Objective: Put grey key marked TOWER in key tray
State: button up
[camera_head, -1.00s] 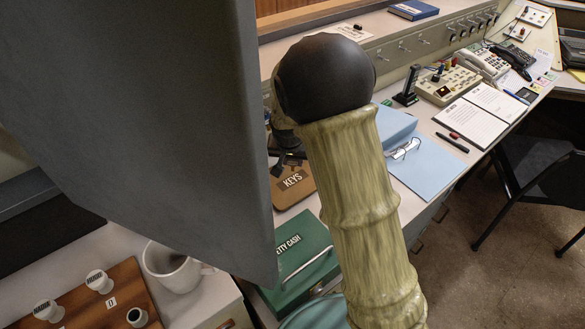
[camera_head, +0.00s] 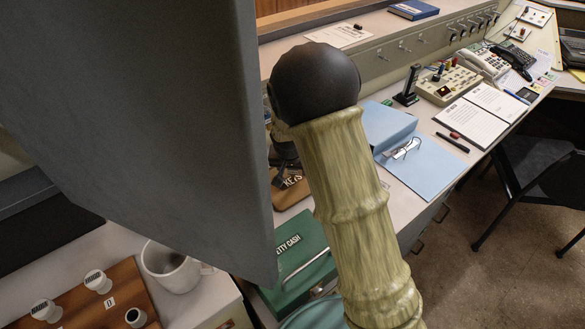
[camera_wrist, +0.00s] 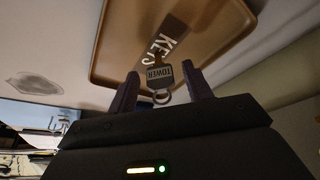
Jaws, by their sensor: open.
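The grey key tag marked TOWER (camera_wrist: 159,77), with a metal ring and a small brown part at its far end, shows between my fingers in the wrist view. My gripper (camera_wrist: 160,73) is open, one finger on each side of the tag with gaps. The brown key tray (camera_wrist: 103,48), labelled KEYS, lies beyond the fingertips, and the tag appears against its near part. I cannot tell whether the tag rests on the tray floor. In the head view my arm and dark gripper partly cover the tray (camera_head: 283,202); the key is hidden there.
A green petty cash box (camera_head: 297,262) stands just in front of the tray. A white mug (camera_head: 172,268) and a wooden board with stamps (camera_head: 112,288) are at lower left. A large grey panel blocks the left.

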jog(key=p+v, duration=0.1)
jog(key=v, duration=1.1)
jog(key=shift+r, duration=0.15)
dwell(0.3)
jog(key=s+d+n, duration=0.1)
jog(key=s+d, duration=0.5)
jog(key=s, duration=0.2)
jog(key=s+d+f+n+g, duration=0.1)
jog(key=s+d, duration=0.5)
jog(key=s, duration=0.3)
jog(key=shift+s+d+f+y, duration=0.2)
jog(key=shift+d+y, duration=0.1)
jog(key=shift+y, duration=0.1)
